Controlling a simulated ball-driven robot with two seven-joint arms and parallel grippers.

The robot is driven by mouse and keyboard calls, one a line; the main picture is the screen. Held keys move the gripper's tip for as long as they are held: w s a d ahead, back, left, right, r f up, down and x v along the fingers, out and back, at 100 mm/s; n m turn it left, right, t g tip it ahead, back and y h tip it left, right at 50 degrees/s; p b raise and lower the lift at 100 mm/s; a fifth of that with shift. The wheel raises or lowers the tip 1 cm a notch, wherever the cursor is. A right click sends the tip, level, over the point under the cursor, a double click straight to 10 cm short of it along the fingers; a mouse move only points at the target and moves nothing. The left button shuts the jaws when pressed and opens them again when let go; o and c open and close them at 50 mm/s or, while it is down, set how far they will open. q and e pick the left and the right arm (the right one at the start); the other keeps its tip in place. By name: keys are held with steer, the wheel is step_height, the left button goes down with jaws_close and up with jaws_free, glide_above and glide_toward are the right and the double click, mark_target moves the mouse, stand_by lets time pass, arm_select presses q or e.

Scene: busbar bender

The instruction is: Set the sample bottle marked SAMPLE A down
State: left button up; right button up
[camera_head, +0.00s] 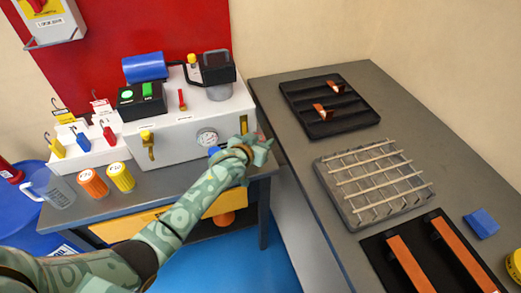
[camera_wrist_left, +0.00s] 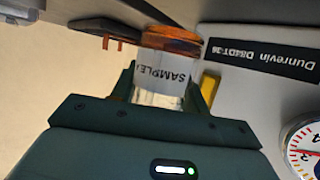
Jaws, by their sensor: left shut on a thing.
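My left gripper (camera_head: 259,147) is at the front right corner of the white machine (camera_head: 175,135), above the edge of the grey bench. In the left wrist view the gripper (camera_wrist_left: 160,88) is shut on the sample bottle (camera_wrist_left: 168,66), a clear bottle with an orange end and a white label reading SAMPLE. The last letter of the label is cut off from sight. In the head view the bottle is mostly hidden behind the gripper. I cannot tell whether its base touches anything. My right gripper is not in view.
A pressure gauge (camera_head: 207,138) sits on the machine's front. Orange (camera_head: 93,183) and yellow (camera_head: 121,177) containers and a clear jug (camera_head: 50,189) stand at the left. On the right bench are a black tray (camera_head: 345,128), a wire rack (camera_head: 400,205) and a blue block (camera_head: 481,223). Bare bench lies between them.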

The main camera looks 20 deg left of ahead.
arm_select(q)
step_height(320, 180, down, 4)
steer(key=shift+w+r+b, duration=0.1)
steer(key=shift+r+b, duration=0.05)
steer(key=shift+b, duration=0.75)
steer(key=shift+r, duration=0.15)
steer(key=o, duration=1.1)
steer(key=shift+s+r+p, duration=0.2)
steer(key=shift+s+p, duration=0.05)
steer(key=shift+p, duration=0.15)
steer(key=shift+p+v, duration=2.3)
steer(key=shift+v, duration=3.45)
